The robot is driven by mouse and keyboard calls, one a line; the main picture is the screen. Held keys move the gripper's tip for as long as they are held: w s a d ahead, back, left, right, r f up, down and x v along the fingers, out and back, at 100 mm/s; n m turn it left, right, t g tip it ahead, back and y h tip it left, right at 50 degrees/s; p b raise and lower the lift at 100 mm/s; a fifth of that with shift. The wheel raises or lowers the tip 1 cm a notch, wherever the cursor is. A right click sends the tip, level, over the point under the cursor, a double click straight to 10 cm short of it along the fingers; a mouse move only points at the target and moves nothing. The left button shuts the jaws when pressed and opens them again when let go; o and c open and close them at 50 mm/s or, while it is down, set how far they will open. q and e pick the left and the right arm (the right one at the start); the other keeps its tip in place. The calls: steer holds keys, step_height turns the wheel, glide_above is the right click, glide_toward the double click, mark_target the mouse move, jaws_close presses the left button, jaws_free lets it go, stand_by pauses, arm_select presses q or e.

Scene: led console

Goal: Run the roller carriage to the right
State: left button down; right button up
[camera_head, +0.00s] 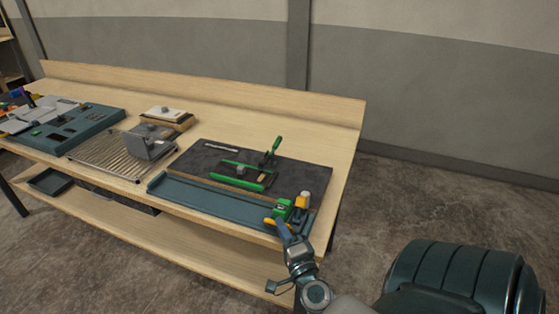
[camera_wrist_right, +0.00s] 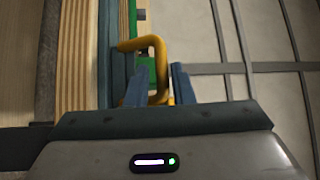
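The roller carriage (camera_head: 283,208) is a green block near the right end of a long teal tray-like track (camera_head: 215,200) along the table's front edge. A yellow loop handle (camera_head: 269,221) sticks out from its front. My right gripper (camera_head: 279,224) is at this handle. In the right wrist view, the yellow handle (camera_wrist_right: 158,75) has one bar between the two blue fingers (camera_wrist_right: 160,88), which appear closed on it. Part of the green carriage (camera_wrist_right: 144,48) shows behind the handle. The fingertips are small and partly hidden in the head view. My left gripper is not in view.
A yellow block with a grey top (camera_head: 303,200) stands just right of the carriage. Behind the track lies a dark board (camera_head: 305,176) with a green-handled clamp (camera_head: 271,150). A wire rack (camera_head: 100,155) and a teal console (camera_head: 85,125) are farther left.

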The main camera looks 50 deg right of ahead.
steer(key=b+v, duration=0.2)
steer(key=v, duration=0.7)
steer(key=shift+b, duration=0.4)
steer(key=shift+d, duration=0.15)
